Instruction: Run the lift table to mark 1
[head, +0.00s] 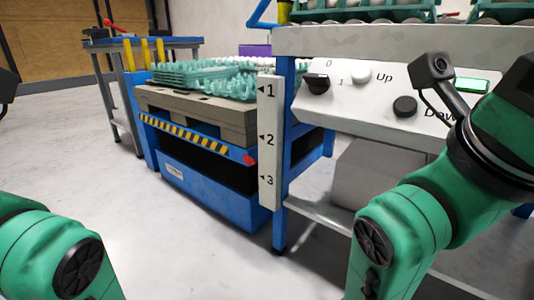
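The lift table (205,195) stands left of centre, blue with a dark gap under its top and a yellow-black striped edge. It bears a pallet (200,112). Its red pointer (250,160) appears between marks 2 and 3 of the white scale (269,155). The control panel (350,113) at right has a black 0/1 knob (317,84), a pale Up button (361,75) and a black Down button (405,106); my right arm partly covers the Down label. The fingers of both my grippers are out of view; only arm parts show.
Teal egg trays (190,75) lie on the pallet. A blue-framed bench (390,40) carries more trays above the panel. Another table (158,42) with yellow posts stands at the back left. The floor in front of the lift table is clear.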

